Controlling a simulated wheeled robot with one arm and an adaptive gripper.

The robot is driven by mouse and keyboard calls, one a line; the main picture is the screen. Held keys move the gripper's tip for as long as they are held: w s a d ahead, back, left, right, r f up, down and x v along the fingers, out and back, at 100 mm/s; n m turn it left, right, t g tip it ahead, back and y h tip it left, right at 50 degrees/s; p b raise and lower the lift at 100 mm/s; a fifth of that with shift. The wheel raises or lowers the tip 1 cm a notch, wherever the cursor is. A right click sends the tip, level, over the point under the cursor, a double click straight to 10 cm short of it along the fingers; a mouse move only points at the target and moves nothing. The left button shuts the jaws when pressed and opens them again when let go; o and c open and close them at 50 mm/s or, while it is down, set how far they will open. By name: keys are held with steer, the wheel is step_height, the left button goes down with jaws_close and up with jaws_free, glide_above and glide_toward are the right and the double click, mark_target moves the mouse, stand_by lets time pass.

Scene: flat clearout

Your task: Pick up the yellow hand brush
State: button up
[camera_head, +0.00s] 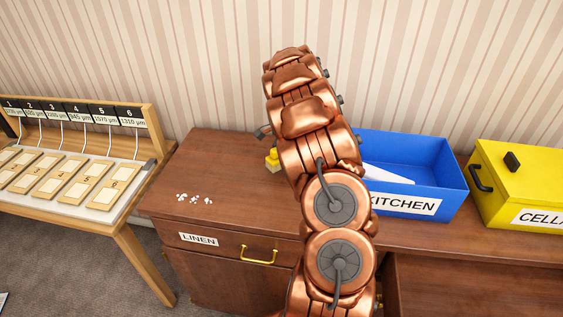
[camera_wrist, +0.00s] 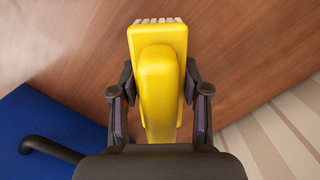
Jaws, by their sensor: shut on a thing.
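The yellow hand brush (camera_wrist: 160,75) fills the middle of the wrist view, with pale bristles along its far edge. My gripper (camera_wrist: 160,105) is shut on its handle, with one dark finger on each side. In the head view a small part of the brush (camera_head: 272,157) shows left of my arm, over the brown cabinet top (camera_head: 225,160). The rest of it and most of the gripper are hidden behind my arm. I cannot tell whether the brush touches the cabinet top.
White scraps (camera_head: 195,199) lie on the cabinet top, above a drawer labelled LINEN (camera_head: 215,253). A blue crate labelled KITCHEN (camera_head: 449,203) holds something white. A yellow box (camera_head: 510,170) with a black handle stands farther right. A wooden table (camera_head: 150,165) with numbered pads stands left.

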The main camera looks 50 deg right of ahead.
steer(key=s+a+b, duration=0.1)
steer(key=s+a, duration=0.1)
steer(key=s, duration=0.2)
steer(key=s+a+r+b, duration=0.1)
steer(key=s+a+b, duration=0.1)
steer(key=s+a, duration=0.1)
steer(key=s+a+b, duration=0.1)
steer(key=s+a, duration=0.2)
steer(key=s, duration=0.3)
steer(key=shift+a+r, duration=0.15)
steer(key=shift+r, duration=0.05)
